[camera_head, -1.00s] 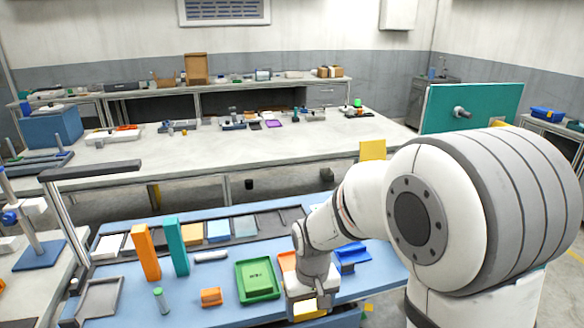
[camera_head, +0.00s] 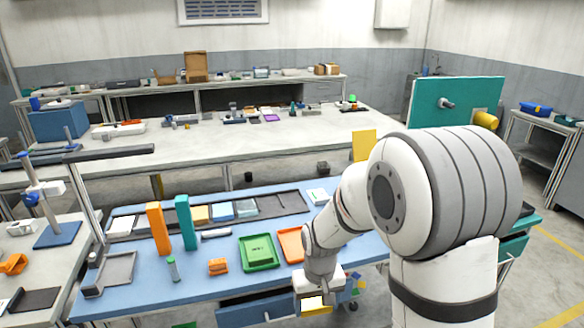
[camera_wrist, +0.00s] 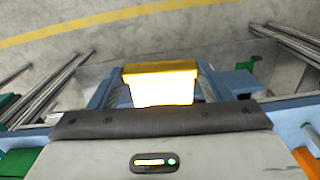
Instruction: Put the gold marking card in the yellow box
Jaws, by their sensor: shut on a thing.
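My gripper (camera_wrist: 160,90) is shut on a bright gold block-like piece, which I take for the gold marking card (camera_wrist: 162,88). It sits between the two fingers in the wrist view, its face washed out by glare and its far edge deeper gold. In the head view the card (camera_head: 313,303) shows under my wrist at the blue table's front edge, right of centre. Floor shows beyond it in the wrist view. I cannot make out the yellow box for certain.
The blue table (camera_head: 205,275) carries a green tray (camera_head: 259,252), an orange tray (camera_head: 290,244), an upright orange block (camera_head: 158,228) and a teal block (camera_head: 186,222). A yellow panel (camera_head: 364,145) stands behind my arm. A yellow cylinder (camera_head: 486,120) is at the right.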

